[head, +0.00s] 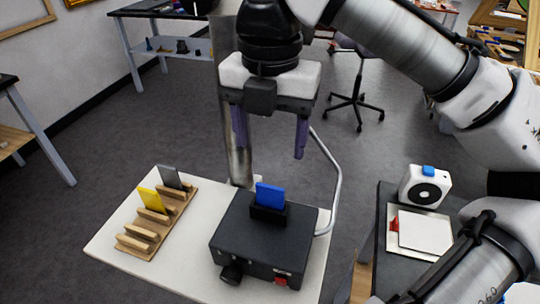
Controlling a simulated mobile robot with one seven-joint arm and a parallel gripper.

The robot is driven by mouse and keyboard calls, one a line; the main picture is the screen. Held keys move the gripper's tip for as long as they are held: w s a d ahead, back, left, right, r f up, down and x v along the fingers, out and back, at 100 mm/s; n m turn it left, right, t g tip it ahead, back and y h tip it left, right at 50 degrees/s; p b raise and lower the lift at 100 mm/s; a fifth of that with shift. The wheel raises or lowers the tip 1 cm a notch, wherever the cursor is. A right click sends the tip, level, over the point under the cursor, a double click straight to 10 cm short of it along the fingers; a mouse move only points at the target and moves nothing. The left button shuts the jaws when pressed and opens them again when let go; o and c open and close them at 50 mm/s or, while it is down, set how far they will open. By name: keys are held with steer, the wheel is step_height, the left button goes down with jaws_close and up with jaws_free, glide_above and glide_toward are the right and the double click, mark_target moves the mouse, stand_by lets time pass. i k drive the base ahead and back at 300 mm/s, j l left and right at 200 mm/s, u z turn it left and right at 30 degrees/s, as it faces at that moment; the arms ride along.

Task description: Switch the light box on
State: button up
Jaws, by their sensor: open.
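The light box (256,240) is a black box on a white table, at the lower middle of the head view. Its front has a red switch (281,281) at the right and a black knob (231,274) at the left. I cannot tell the switch's position. A blue card (270,196) stands upright in a black holder on top. My gripper (270,145) is open and empty, with its two purple fingers pointing down. It hangs above and behind the box, apart from it.
A wooden rack (140,243) with a yellow card (151,200) and a grey card (170,177) stands left of the box. A curved metal tube (335,190) rises at its right. A dark side table with a white device (425,187) is further right.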

mark_target(280, 281)
steer(key=k, duration=1)
